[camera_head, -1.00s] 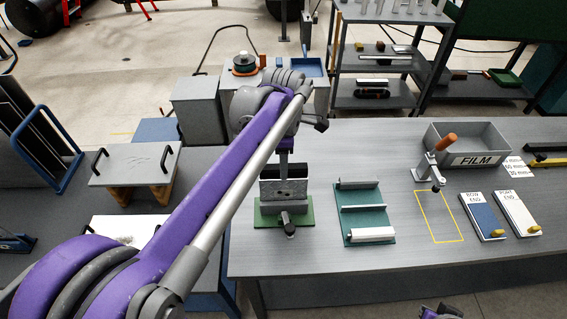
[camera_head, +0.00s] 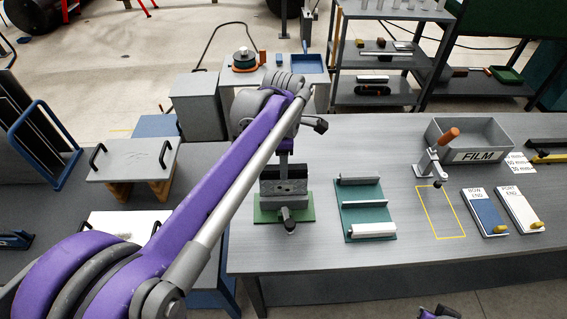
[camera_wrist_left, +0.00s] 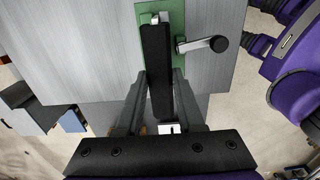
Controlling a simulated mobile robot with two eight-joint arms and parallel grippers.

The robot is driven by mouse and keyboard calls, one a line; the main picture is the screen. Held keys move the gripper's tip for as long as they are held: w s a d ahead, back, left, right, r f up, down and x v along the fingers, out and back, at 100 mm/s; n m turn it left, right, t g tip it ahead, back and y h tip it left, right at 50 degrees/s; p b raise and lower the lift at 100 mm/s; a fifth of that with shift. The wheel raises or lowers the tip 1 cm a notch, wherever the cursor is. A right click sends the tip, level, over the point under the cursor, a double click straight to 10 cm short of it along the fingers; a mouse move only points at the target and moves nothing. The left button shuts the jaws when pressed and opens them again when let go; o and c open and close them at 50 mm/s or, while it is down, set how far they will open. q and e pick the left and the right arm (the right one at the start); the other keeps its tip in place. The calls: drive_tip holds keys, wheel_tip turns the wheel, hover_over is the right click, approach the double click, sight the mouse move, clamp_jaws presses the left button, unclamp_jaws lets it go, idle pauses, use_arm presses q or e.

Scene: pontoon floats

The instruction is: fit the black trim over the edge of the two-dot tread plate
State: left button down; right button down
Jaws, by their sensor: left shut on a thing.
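My left gripper (camera_wrist_left: 160,104) is shut on the black trim (camera_wrist_left: 157,66), a long dark bar running up the left wrist view between the fingers. In the head view this gripper (camera_head: 284,172) is above the clamp stand, which has a green base (camera_head: 264,213); the base also shows in the left wrist view (camera_wrist_left: 176,12). A lever with a black knob (camera_wrist_left: 219,43) sticks out beside the trim.
On the grey bench (camera_head: 330,255), a green rack with light bars (camera_head: 366,212) stands right of the stand. Further right are a yellow outlined area (camera_head: 440,215), a toggle clamp (camera_head: 430,165), the FILM bin (camera_head: 470,142), and BOW END (camera_head: 484,212) and PORT END (camera_head: 520,209) boards.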

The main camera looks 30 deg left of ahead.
use_arm(q)
drive_tip(key=shift+f+b, duration=0.3)
drive_tip(key=shift+f, duration=0.4)
drive_tip(key=shift+c, duration=2.2)
unclamp_jaws()
drive_tip(key=shift+r, duration=0.1)
wheel_tip(320, 180, up, 11)
drive_tip(key=shift+f+p, duration=0.2)
drive_tip(key=shift+p, duration=0.15)
drive_tip(key=s+d+f+m+t, duration=0.2)
drive_tip(key=s+f+m, duration=0.2)
drive_tip(key=f+m, duration=0.2)
drive_tip(key=s+d+f+m+t, duration=0.1)
drive_tip(key=s+f+m, duration=0.4)
drive_tip(key=m, duration=0.5)
drive_tip(key=s+d+f+m+t, duration=0.2)
drive_tip(key=s+d+f+m, duration=0.1)
drive_tip(key=s+f+m, duration=0.2)
drive_tip(key=shift+s+d+f+m+t, duration=0.15)
drive_tip(key=shift+d+f+m, duration=0.05)
drive_tip(key=shift+f+m, duration=0.6)
drive_tip(key=shift+s+d+f+m+t, duration=0.1)
drive_tip(key=shift+d+f+m+t, duration=0.1)
drive_tip(key=shift+f+m, duration=0.55)
